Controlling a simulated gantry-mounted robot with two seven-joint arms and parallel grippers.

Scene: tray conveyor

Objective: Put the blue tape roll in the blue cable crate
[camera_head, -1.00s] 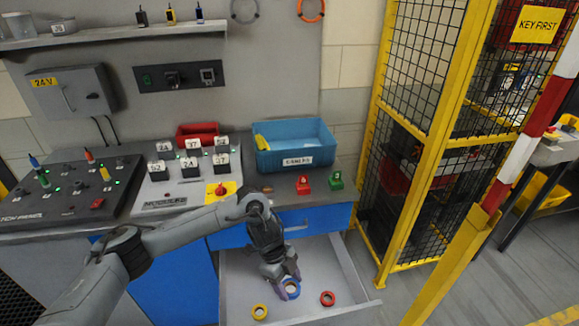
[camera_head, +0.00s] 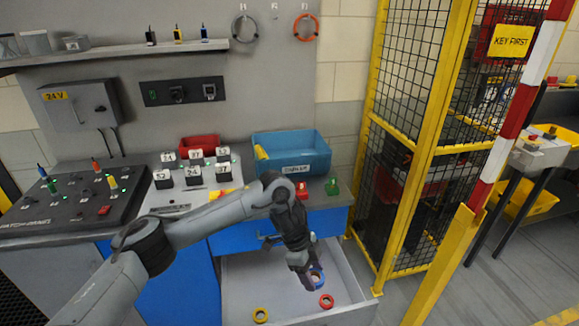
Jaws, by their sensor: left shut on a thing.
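The blue tape roll (camera_head: 318,281) is at the tips of my left gripper (camera_head: 309,284), over the open drawer. The gripper is shut on it and points down. The fingers hide part of the roll, and its exact height over the drawer floor is hard to tell. The blue cable crate (camera_head: 309,155) stands on the bench top behind the drawer, with a white label on its front and something yellow at its left end. My left forearm crosses in front of the bench. My right gripper is not in view.
A red tape roll (camera_head: 326,301) and a yellow tape roll (camera_head: 260,315) lie in the grey drawer (camera_head: 354,287). Red (camera_head: 301,190) and green (camera_head: 332,187) blocks stand before the crate. A red bin (camera_head: 199,142) stands left of it. A yellow mesh fence (camera_head: 376,190) rises on the right.

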